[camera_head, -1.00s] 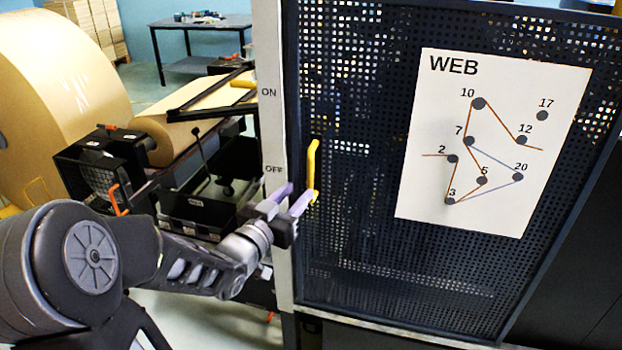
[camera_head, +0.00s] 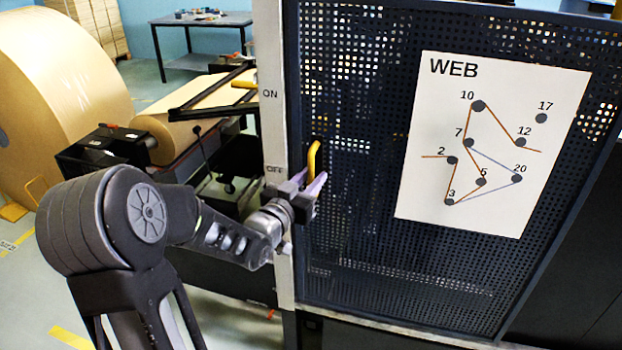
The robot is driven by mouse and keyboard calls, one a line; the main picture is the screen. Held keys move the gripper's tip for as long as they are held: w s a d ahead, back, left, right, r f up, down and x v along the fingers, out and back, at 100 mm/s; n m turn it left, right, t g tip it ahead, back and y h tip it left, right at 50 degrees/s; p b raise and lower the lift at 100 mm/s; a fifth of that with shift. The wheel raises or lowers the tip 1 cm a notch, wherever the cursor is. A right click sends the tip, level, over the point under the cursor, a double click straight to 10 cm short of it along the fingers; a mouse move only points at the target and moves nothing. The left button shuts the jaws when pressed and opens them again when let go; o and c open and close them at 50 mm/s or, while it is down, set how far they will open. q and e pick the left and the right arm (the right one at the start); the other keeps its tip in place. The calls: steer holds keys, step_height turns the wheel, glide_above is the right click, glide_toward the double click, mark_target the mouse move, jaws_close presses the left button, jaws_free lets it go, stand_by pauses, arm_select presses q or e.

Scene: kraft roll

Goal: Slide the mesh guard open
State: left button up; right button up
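The mesh guard (camera_head: 365,250) is a dark perforated panel in a dark frame, seen closed against the pale post at its left edge. Its yellow handle (camera_head: 313,158) is upright near that left edge. My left gripper (camera_head: 309,183) is at the handle's lower part, its purple-tipped fingers apart with the handle appearing between them. The gripper hides the lower handle, and I cannot tell whether the fingers touch it. My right gripper is not in view.
A white WEB diagram sheet (camera_head: 492,145) is on the mesh. The pale post (camera_head: 270,110) marked ON and OFF stands left of the guard. A large kraft roll (camera_head: 60,100) and a smaller roll (camera_head: 190,130) are at left. A table (camera_head: 200,22) stands behind.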

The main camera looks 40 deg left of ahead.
arm_select(q)
jaws_close()
stand_by(1.1)
